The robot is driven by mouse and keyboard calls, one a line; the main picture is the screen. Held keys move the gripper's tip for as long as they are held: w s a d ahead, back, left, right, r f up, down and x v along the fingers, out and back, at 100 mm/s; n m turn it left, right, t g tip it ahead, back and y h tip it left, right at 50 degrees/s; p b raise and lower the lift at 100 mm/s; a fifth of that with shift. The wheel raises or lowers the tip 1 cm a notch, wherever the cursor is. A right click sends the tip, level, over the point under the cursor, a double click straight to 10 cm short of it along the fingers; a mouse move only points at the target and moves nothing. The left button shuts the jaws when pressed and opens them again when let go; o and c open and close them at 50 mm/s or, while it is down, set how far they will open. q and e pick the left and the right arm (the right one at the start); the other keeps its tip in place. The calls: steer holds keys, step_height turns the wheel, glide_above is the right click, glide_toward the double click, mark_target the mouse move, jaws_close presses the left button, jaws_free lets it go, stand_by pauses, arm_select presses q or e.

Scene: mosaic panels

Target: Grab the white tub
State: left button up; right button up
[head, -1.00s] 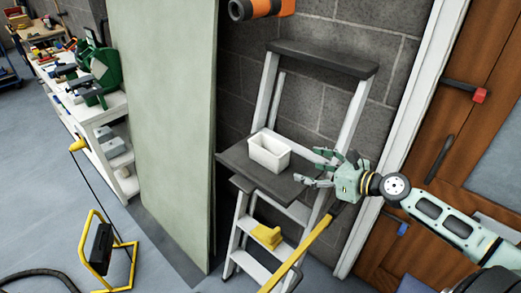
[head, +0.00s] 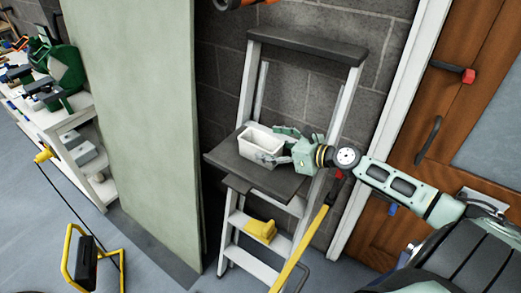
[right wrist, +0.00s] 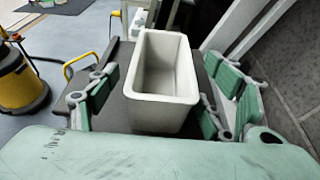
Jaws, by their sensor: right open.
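The white tub (head: 260,145) is an open-topped rectangular box standing upright on the dark platform (head: 226,158) of a stepladder. My right gripper (head: 277,145) reaches in from the right at the tub's right end. In the right wrist view the tub (right wrist: 160,112) sits between the two spread fingers of the open gripper (right wrist: 155,105). The left finger looks a little apart from the tub; the right finger is close to its side, and I cannot tell whether it touches. The tub looks empty. My left gripper is not in view.
The stepladder's top step (head: 308,47) rises behind the platform. A yellow object (head: 261,230) lies on a lower step, and a yellow pole (head: 300,250) leans across the ladder's right side. A pale green panel (head: 135,120) stands at the left, a wooden door (head: 455,130) at the right.

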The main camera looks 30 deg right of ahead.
mark_target(261, 144)
steer(key=x, duration=0.4)
steer(key=shift+d+r+p, duration=0.1)
steer(key=shift+p, duration=0.25)
steer(key=shift+w, duration=0.25)
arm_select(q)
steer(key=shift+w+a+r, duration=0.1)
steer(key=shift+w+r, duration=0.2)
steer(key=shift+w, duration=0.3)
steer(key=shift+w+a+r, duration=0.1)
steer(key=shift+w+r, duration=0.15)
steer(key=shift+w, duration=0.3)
arm_select(e)
steer(key=shift+f, duration=0.2)
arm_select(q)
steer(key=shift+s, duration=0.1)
arm_select(e)
steer(key=c, duration=0.3)
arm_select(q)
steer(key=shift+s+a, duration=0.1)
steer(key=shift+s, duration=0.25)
arm_select(e)
steer(key=c, duration=1)
